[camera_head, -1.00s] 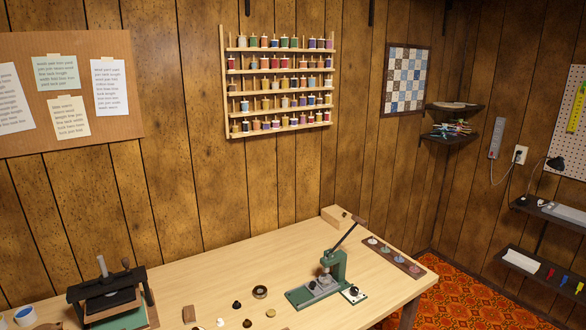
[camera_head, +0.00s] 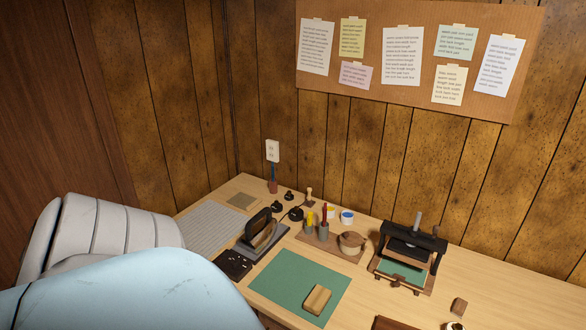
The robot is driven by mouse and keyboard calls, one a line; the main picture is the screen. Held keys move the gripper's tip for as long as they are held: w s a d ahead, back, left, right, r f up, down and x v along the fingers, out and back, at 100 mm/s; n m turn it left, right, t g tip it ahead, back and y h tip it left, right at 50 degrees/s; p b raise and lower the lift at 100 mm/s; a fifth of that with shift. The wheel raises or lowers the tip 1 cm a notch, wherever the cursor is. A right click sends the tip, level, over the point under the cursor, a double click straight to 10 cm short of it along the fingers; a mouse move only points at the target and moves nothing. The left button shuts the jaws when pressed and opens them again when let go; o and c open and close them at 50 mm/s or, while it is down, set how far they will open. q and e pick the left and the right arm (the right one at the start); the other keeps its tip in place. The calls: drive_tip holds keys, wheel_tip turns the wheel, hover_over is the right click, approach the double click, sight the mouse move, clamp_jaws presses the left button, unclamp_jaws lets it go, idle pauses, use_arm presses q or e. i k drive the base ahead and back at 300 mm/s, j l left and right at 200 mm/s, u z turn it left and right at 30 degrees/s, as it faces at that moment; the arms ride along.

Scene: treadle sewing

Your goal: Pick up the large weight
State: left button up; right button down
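Several small black knobbed pieces that look like weights stand at the back left of the table (camera_head: 530,287). One black piece (camera_head: 278,208) sits left of a wider black piece (camera_head: 296,214), and a smaller one (camera_head: 290,195) stands behind them. The wider one looks the largest, but I cannot tell surely which is the large weight. Neither of my grippers is in view. Pale shell parts, probably of my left arm, fill the lower left and hide the table's near left side.
A green mat (camera_head: 275,285) bears a wooden block (camera_head: 317,299). A black-handled tool (camera_head: 262,230) stands in front of the black pieces. A wooden tool stand (camera_head: 325,245) and a black press (camera_head: 410,250) are to the right. The wall (camera_head: 300,150) rises close behind.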

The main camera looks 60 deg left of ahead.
sight(295, 214)
drive_tip(key=u, duration=1.9)
drive_tip(key=i+j, duration=0.2)
drive_tip(key=j, duration=0.2)
drive_tip(key=i+j, duration=0.2)
drive_tip(key=j, duration=0.15)
drive_tip(key=i+j, duration=0.2)
drive_tip(key=j, duration=0.2)
drive_tip(key=i+j+u, duration=0.1)
drive_tip(key=j, duration=0.3)
drive_tip(key=i+j, duration=0.35)
